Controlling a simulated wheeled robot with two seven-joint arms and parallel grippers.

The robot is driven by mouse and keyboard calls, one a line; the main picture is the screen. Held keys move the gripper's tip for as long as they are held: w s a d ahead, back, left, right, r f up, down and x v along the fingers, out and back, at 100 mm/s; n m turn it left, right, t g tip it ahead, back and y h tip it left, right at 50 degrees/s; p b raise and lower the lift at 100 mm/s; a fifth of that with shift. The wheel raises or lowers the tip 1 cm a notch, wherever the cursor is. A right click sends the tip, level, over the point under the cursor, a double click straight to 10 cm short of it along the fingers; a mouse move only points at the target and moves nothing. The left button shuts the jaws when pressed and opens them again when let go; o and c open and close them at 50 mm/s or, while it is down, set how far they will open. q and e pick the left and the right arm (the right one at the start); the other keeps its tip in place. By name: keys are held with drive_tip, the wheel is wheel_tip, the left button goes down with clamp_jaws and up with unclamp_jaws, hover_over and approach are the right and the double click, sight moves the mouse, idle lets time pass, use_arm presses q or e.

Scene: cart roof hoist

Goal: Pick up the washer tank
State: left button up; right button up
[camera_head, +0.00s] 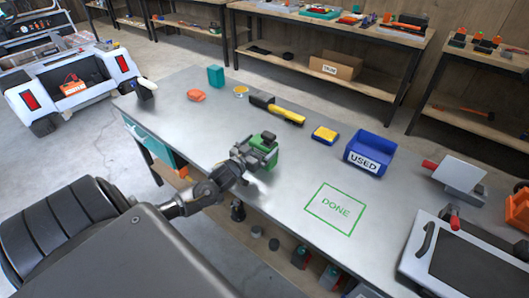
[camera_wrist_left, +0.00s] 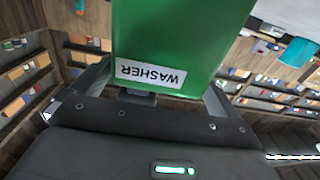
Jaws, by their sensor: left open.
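The green washer tank (camera_head: 269,141) stands on the grey workbench near its front edge in the head view, partly hidden by my left gripper. My left gripper (camera_head: 246,151) is open, with its fingers at the tank. In the left wrist view the green tank (camera_wrist_left: 185,35) fills the upper middle, with an upside-down white WASHER label. The fingers show on either side of it. I cannot tell whether they touch it. My right gripper is in neither view.
On the workbench (camera_head: 225,120) are a teal box (camera_head: 215,76), an orange item (camera_head: 196,95), a yellow-black tool (camera_head: 287,113), a yellow block (camera_head: 324,135), a blue USED bin (camera_head: 369,154) and a vise (camera_head: 460,175). The green DONE outline (camera_head: 335,208) is empty. A white cart (camera_head: 75,88) stands left.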

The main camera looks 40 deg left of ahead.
sight(264, 135)
use_arm(q)
drive_tip(key=w, duration=0.2)
drive_tip(key=shift+w, duration=0.3)
drive_tip(key=shift+c, duration=0.8)
drive_tip(key=c, duration=0.7)
drive_tip(key=shift+c, duration=0.3)
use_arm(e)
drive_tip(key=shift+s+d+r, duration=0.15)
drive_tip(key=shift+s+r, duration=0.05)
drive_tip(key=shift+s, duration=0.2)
use_arm(q)
drive_tip(key=shift+r, duration=0.1)
drive_tip(key=shift+r, duration=0.25)
wheel_tip(264, 135, up, 2)
drive_tip(key=shift+r+b, duration=0.25)
drive_tip(key=shift+b, duration=0.15)
drive_tip(key=s+r, duration=0.9)
drive_tip(key=s, duration=0.5)
drive_tip(key=shift+d+r+b, duration=0.15)
drive_tip(key=shift+r+b, duration=0.2)
drive_tip(key=shift+r, duration=0.05)
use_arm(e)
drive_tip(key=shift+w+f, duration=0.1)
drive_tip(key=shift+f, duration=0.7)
